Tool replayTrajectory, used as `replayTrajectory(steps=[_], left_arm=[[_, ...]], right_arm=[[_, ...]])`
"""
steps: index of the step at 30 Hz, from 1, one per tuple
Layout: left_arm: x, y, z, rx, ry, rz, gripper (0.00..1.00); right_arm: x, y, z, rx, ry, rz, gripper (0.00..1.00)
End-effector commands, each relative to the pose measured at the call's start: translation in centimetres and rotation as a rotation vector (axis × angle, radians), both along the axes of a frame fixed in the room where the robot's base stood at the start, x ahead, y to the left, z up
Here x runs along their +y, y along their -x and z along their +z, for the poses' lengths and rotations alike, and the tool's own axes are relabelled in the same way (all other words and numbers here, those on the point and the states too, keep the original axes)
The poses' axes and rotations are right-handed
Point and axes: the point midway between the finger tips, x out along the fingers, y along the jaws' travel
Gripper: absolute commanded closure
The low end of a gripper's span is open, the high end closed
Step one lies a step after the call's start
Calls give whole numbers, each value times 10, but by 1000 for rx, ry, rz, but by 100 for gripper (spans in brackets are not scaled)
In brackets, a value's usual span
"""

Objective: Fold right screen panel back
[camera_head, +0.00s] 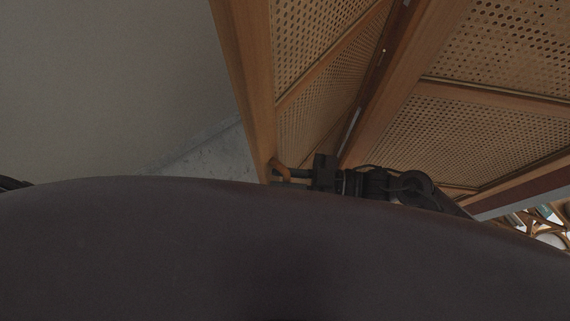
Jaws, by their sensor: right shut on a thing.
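A folding screen with wooden frames and cane lattice fills the upper right of the head view. Its narrow panel (318,119) stands at an angle and meets a wider panel (497,127) along a hinged seam with small metal hinges. My right gripper (277,172) is at the lower part of the narrow panel's left edge post (246,75), shut on that post.
A plain grey wall (110,85) fills the upper left, with a paler speckled surface (210,155) beside the post. At the lower right edge there is a wooden lattice object (543,222) with pale round shapes. My own dark body blocks the lower half.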

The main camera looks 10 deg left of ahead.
Motion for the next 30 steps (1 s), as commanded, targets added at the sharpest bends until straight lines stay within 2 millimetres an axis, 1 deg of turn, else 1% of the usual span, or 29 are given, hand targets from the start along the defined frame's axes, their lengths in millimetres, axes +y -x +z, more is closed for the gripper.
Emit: replayTrajectory(steps=[2,3,4,11,14,17,24,27,30], left_arm=[[0,0,0,0,-1,0,23],[1,0,0,0,-1,0,23],[0,0,0,0,0,0,23],[0,1,0,1,0,-1,23],[0,1,-3,1,1,-1,23],[-1,2,-9,3,0,-3,23],[-1,4,-22,6,1,-3,23],[-3,4,-25,7,3,-3,23],[-4,5,-26,7,4,-3,23]], right_arm=[[-1,-2,-1,-1,4,-3,100],[-1,-2,-1,-1,4,-3,82],[-1,-2,-1,-1,4,-3,81],[-1,-1,0,-2,3,-3,81],[-6,-1,-2,-1,3,-3,81],[-19,-2,-4,-1,6,-3,81],[-60,-4,-4,0,7,-3,81],[-71,-4,-3,0,5,-3,81],[-77,-4,-2,0,5,-3,81]])
